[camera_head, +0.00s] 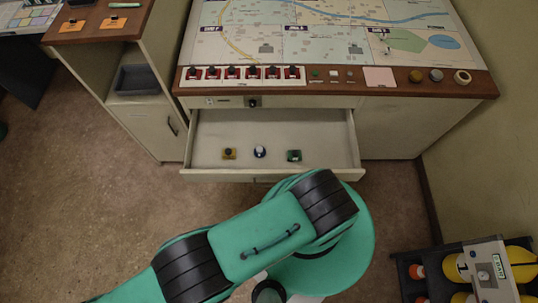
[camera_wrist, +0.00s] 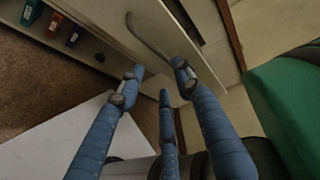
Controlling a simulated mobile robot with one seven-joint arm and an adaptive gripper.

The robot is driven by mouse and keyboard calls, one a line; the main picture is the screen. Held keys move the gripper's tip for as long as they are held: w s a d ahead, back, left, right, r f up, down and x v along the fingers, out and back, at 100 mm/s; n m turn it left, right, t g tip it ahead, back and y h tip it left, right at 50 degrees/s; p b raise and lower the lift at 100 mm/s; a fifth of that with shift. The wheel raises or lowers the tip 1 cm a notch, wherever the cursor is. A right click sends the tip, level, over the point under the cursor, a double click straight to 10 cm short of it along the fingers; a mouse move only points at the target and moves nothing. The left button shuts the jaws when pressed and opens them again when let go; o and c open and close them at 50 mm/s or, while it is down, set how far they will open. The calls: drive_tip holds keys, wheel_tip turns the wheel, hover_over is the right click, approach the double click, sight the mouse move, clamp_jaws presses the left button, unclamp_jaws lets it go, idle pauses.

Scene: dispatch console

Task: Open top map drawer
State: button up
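The map drawer (camera_head: 275,175) under the map console is pulled out, and its pale interior shows from above. In it lie a yellow item (camera_head: 229,153), a dark and white round item (camera_head: 260,151) and a green item (camera_head: 294,155). My gripper (camera_wrist: 158,82) shows in the wrist view with its blue fingers spread and nothing between them. A pale panel (camera_wrist: 105,28) with a curved bar handle (camera_wrist: 150,38) is just beyond the fingertips. The right fingertip is close to the handle's lower end; I cannot tell whether it touches. In the head view my arm hides the gripper.
The map console (camera_head: 330,75) has a row of red switches (camera_head: 240,73). A side cabinet (camera_head: 145,115) stands left of it. A rack (camera_head: 470,270) with yellow and orange items is at lower right. Brown floor (camera_head: 90,190) is clear at left. Coloured items (camera_wrist: 53,25) show in the wrist view.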

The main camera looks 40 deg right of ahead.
drive_tip(key=a, duration=0.2)
drive_tip(key=m+t+h+b, duration=0.15)
drive_tip(key=h+b, duration=0.25)
drive_tip(key=b, duration=0.5)
approach(273, 178)
drive_tip(key=shift+x, duration=2.95)
drive_tip(key=shift+w+d+r+p, duration=0.15)
drive_tip(key=shift+w+d+p, duration=0.3)
drive_tip(key=shift+w+d, duration=2.65)
drive_tip(key=shift+w+a, duration=0.1)
drive_tip(key=shift+a, duration=0.15)
